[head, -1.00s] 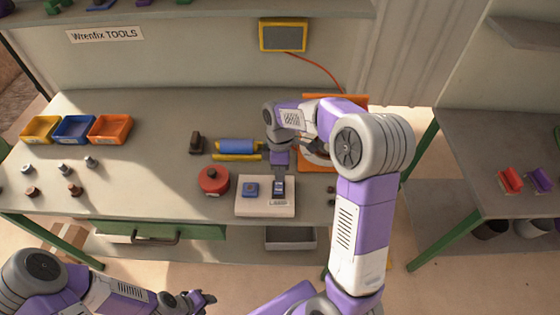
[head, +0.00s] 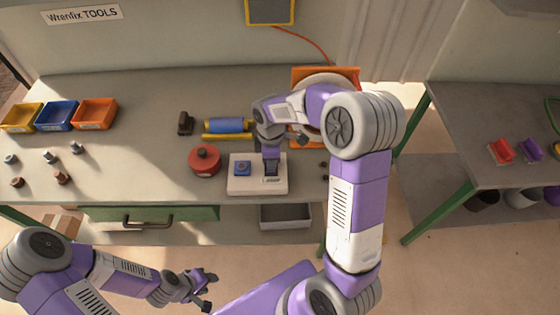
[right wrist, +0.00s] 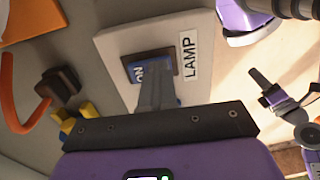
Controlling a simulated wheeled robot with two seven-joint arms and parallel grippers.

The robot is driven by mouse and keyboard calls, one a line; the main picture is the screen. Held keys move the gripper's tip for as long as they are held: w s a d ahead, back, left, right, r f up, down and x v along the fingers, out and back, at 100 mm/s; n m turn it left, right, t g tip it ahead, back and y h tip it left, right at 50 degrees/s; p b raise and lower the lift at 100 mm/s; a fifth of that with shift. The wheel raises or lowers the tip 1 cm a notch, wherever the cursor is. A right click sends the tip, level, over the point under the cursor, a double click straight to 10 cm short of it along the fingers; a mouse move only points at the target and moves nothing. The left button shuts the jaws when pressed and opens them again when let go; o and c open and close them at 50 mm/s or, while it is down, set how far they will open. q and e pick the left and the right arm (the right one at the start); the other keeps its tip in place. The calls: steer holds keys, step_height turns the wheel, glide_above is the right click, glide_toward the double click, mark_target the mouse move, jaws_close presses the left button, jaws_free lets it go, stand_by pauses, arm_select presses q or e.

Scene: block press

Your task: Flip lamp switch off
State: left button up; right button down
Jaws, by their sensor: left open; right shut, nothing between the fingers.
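The right wrist view shows the panel (right wrist: 150,38) close up, with a LAMP label (right wrist: 189,58) beside the lamp switch (right wrist: 138,73). The blue part of the switch reads ON. My right gripper (head: 271,171) is shut and empty, its fingers pointing down over the lamp switch and hiding part of it; contact is hard to tell. It also shows in the right wrist view (right wrist: 156,92). My left gripper (head: 205,288) is open and empty in front of the bench.
A round red object (head: 205,161) stands left of the panel. A blue roller (head: 228,125) and a dark block (head: 185,123) lie behind. An orange piece (head: 345,72) stands behind my right arm.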

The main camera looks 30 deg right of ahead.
steer(key=shift+s+d+f, duration=0.2)
steer(key=shift+s, duration=0.05)
steer(key=shift+a, duration=0.2)
steer(key=shift+w+d+p, duration=0.15)
steer(key=shift+p, duration=0.2)
